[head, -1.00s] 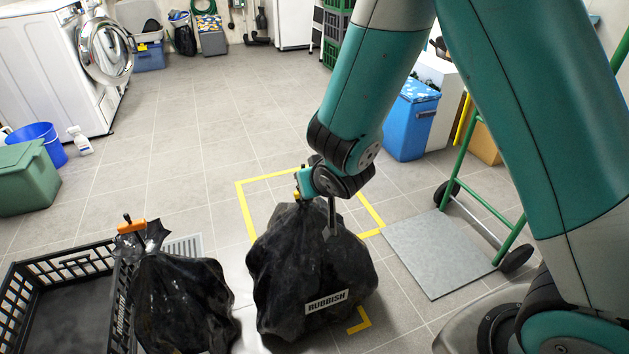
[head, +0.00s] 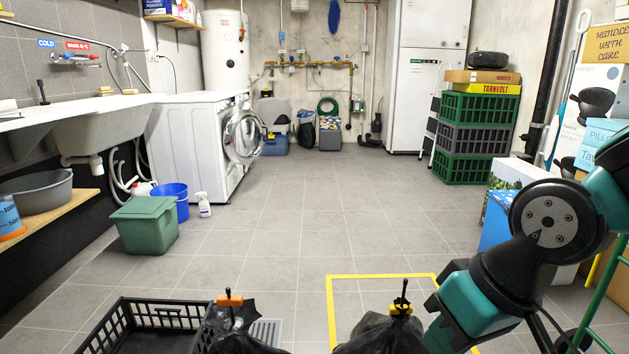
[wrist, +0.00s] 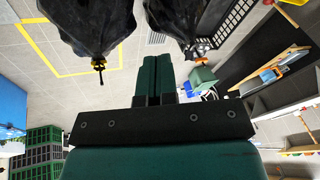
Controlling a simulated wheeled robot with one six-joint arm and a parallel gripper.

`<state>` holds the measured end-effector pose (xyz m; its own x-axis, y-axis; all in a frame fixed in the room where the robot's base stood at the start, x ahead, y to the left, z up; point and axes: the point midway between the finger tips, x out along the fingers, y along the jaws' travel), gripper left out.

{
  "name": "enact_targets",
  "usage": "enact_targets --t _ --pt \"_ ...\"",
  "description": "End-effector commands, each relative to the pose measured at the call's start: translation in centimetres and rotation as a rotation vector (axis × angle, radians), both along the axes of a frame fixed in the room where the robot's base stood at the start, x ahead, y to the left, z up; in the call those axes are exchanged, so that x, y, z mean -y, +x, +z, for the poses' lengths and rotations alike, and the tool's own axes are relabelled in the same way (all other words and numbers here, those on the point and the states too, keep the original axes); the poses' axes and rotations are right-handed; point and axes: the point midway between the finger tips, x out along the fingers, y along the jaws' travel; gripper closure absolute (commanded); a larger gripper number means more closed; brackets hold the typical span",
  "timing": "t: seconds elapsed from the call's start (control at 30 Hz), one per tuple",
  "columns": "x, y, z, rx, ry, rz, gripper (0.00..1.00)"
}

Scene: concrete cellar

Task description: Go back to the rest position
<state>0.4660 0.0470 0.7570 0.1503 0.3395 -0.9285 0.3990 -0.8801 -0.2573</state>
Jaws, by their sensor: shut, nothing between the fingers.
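My gripper (wrist: 166,75) shows in the wrist view with its two teal fingers together and empty. Part of my arm shows at the lower right of the head view, but I cannot make out the fingers there. A black rubbish bag with a yellow tie (head: 378,335) stands at the bottom of the head view, in the yellow floor outline (head: 331,300). It also shows in the wrist view (wrist: 85,25), apart from my fingers. A second black bag with an orange tie (head: 240,335) stands to its left and shows in the wrist view (wrist: 187,12).
A black crate (head: 120,318) stands left of the bags. Stacked crates (head: 465,138) and boxes line the right. The middle floor is clear.

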Motion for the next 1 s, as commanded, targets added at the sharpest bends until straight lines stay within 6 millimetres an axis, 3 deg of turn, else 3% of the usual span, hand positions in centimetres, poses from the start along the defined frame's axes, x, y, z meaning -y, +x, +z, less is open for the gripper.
enact_targets --t 0.1,0.2,0.57,1.0 --pt "0.0 -4.2 2.2 -0.039 0.006 0.149 1.00" --pt "0.2 -6.9 4.2 -0.067 -0.001 0.257 1.00" --pt "0.2 -6.6 13.8 -0.070 -0.002 0.244 1.00" --pt "0.2 -6.6 30.1 -0.071 -0.001 0.242 1.00"
